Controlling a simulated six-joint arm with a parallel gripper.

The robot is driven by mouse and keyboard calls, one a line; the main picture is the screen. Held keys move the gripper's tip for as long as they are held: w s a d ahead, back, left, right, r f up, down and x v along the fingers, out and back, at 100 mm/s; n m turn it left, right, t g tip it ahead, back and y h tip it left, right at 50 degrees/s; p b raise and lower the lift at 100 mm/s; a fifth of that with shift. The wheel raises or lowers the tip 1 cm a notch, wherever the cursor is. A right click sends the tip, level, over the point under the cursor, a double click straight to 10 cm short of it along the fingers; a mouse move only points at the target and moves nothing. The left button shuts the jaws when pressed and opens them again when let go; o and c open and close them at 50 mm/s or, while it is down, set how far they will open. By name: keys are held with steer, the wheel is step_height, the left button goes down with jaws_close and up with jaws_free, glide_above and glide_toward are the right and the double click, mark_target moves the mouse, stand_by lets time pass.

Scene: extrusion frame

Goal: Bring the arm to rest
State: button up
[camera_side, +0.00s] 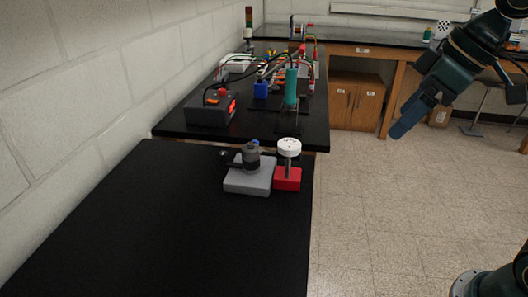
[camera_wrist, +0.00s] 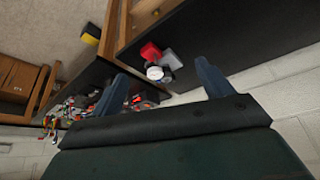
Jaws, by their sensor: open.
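My gripper (camera_side: 397,130) is at the upper right in the side view, in the air over the open floor, well to the right of the benches. It points down and to the left. In the wrist view my gripper (camera_wrist: 165,85) shows its two blue fingers spread wide apart, with nothing held between them. The small items seen between the fingers are far off on the bench.
The near black bench (camera_side: 150,235) holds a grey block (camera_side: 248,180) with a dark knobbed fitting and a red block (camera_side: 288,180) under a white round dial (camera_side: 289,147). Cluttered electronics stand on the farther bench (camera_side: 180,122).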

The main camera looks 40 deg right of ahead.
steer(key=s+d+f+m+h, duration=0.2)
steer(key=s+d+f+m, duration=0.2)
steer(key=s, duration=0.5)
step_height(320, 180, down, 2)
steer(key=shift+d+t, duration=0.25)
steer(key=shift+t, duration=0.15)
stand_by(2.1)
